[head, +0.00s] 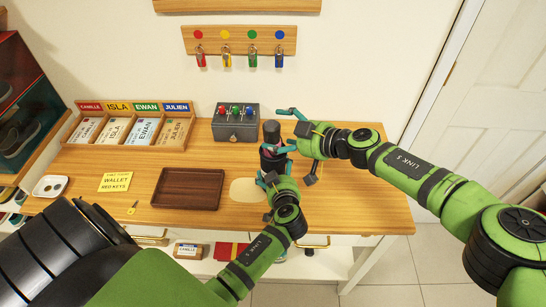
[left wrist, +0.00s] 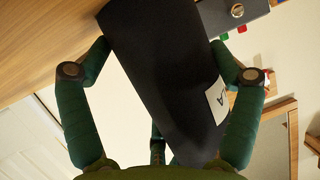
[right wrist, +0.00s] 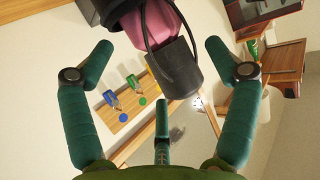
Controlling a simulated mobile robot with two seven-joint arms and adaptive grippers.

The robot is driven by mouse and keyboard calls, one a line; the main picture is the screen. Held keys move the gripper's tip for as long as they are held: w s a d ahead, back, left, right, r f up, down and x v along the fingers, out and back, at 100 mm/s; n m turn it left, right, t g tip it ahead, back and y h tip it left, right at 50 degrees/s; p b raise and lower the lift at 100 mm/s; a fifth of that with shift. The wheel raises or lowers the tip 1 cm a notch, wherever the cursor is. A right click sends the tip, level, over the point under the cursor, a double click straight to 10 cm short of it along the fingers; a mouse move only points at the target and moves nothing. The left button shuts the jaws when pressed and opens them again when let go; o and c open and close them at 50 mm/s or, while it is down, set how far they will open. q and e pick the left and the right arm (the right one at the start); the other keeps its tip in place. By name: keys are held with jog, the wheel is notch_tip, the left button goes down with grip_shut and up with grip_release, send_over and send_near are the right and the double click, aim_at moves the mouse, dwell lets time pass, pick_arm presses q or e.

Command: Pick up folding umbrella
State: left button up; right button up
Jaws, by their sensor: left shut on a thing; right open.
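The folding umbrella (head: 271,132) is a dark, thick cylinder with a pink part near its upper middle, at the table's back, right of the grey key box. My left gripper (head: 273,170) is shut on its lower part. In the left wrist view its black body (left wrist: 165,75) fills the space between the fingers, with a white label on it. My right gripper (head: 284,130) is open beside its upper part. In the right wrist view the umbrella (right wrist: 178,70) shows black with a pink section and a loop strap, beyond the open fingers. I cannot tell whether it touches the table.
The grey box (head: 235,122) with coloured knobs stands left of the umbrella. A brown tray (head: 187,188), a yellow note (head: 120,180) and a labelled card rack (head: 130,128) are to the left. Keys hang on a wall board (head: 240,40). The table's right end is mostly clear.

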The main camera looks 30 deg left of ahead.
grip_shut()
jog(key=shift+r, duration=0.1)
notch_tip(320, 180, up, 18)
dwell(0.5)
pick_arm(q)
jog(key=o, duration=0.9)
jog(key=shift+c, duration=0.2)
